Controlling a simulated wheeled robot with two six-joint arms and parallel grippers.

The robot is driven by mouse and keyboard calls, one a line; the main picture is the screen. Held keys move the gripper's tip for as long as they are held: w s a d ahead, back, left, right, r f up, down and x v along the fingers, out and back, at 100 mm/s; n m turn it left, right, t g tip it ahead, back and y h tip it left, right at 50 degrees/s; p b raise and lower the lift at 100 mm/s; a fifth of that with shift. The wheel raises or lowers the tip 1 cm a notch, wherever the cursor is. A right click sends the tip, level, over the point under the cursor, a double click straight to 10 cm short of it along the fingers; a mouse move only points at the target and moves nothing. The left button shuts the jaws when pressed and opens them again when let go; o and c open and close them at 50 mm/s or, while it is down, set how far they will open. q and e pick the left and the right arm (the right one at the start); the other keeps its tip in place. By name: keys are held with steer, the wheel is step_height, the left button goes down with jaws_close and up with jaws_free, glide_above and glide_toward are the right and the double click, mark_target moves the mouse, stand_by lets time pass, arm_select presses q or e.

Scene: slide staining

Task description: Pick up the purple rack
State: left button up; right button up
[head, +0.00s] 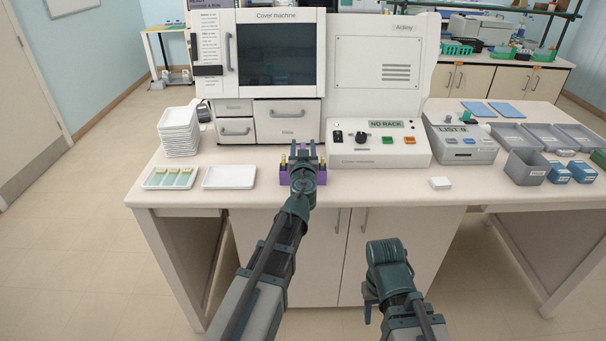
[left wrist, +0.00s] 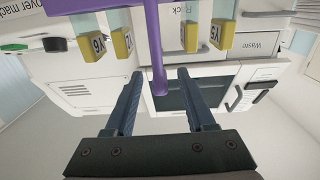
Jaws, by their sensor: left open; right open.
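The purple rack (head: 284,178) stands on the table in front of the cover machine, partly hidden by my left arm. My left gripper (head: 304,148) is over it, fingers apart. In the left wrist view the rack's purple bar (left wrist: 153,45) reaches down between the tips of my open left gripper (left wrist: 157,78), with no finger clearly touching it. Several slides with yellow labelled ends (left wrist: 122,43) sit on both sides of the bar. My right gripper (head: 369,303) hangs low in front of the table, apart from the rack, its fingers mostly hidden.
The cover machine (head: 278,100) stands close behind the rack. A white tray (head: 229,177), a tray with slides (head: 148,184) and a stack of trays (head: 180,130) are to the left.

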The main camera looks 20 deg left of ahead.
arm_select(q)
steer(key=x, duration=0.3)
steer(key=shift+w, duration=0.1)
jaws_close()
stand_by(1.3)
